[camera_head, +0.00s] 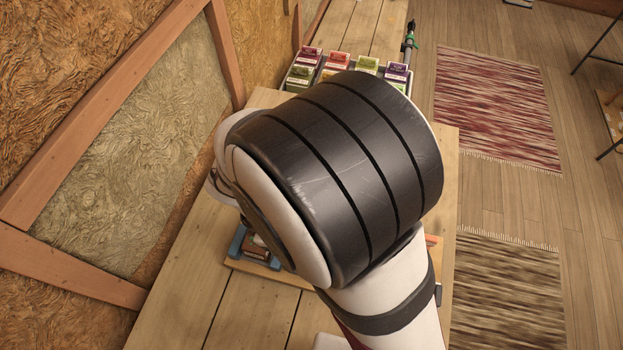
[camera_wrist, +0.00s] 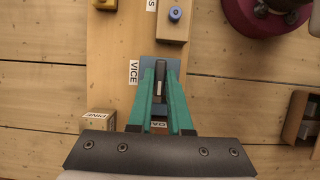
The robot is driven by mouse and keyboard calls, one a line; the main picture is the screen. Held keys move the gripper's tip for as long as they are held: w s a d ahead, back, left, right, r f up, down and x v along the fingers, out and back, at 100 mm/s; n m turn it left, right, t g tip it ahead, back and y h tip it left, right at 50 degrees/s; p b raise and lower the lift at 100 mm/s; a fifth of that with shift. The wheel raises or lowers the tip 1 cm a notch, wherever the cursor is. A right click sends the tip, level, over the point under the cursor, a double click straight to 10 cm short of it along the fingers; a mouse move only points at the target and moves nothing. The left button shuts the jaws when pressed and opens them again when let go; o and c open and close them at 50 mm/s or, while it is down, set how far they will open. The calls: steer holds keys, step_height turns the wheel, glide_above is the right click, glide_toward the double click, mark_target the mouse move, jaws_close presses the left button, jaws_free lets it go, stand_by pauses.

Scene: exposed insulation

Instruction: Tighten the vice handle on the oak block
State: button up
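In the wrist view, the blue vice (camera_wrist: 178,47) lies under my gripper (camera_wrist: 160,72), beside a "VICE" label on a wooden board. My teal fingers reach over the vice with a narrow gap between them. A small grey part shows between their tips; I cannot tell whether it is the vice handle or whether they touch it. A partly covered label, probably the oak block's, shows between the finger bases, with brown wood near it. In the head view, part of the blue vice (camera_head: 237,241) shows beside my arm, which hides my gripper.
A pine block (camera_wrist: 98,121) stands left of my fingers. A wooden block with a blue knob (camera_wrist: 174,13) is on the board at the top. A maroon round object (camera_wrist: 250,17) is at upper right. A compartmented box (camera_wrist: 299,118) sits at right. Coloured boxes (camera_head: 340,60) stand at the back.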

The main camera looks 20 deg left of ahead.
jaws_close()
steer(key=shift+m, duration=0.3)
steer(key=m, duration=0.2)
steer(key=m+g, duration=0.1)
steer(key=shift+w+m+g, duration=0.15)
steer(key=shift+m+g, duration=0.15)
steer(key=shift+m, duration=0.1)
steer(key=m+g+y, duration=0.1)
steer(key=m, duration=0.2)
steer(key=m+g, duration=0.1)
steer(key=m, duration=0.2)
steer(key=shift+w+d+y, duration=0.1)
steer(key=shift+d+y, duration=0.05)
steer(key=shift+y, duration=0.25)
steer(key=m+y, duration=0.1)
steer(key=m, duration=0.2)
steer(key=m+g, duration=0.1)
steer(key=m, duration=0.1)
steer(key=shift+d+m+y, duration=0.1)
steer(key=shift+m+y, duration=0.3)
steer(key=m+y, duration=0.2)
steer(key=m, duration=0.2)
steer(key=shift+d+m, duration=0.1)
steer(key=shift+m, duration=0.2)
steer(key=o, duration=0.6)
jaws_free()
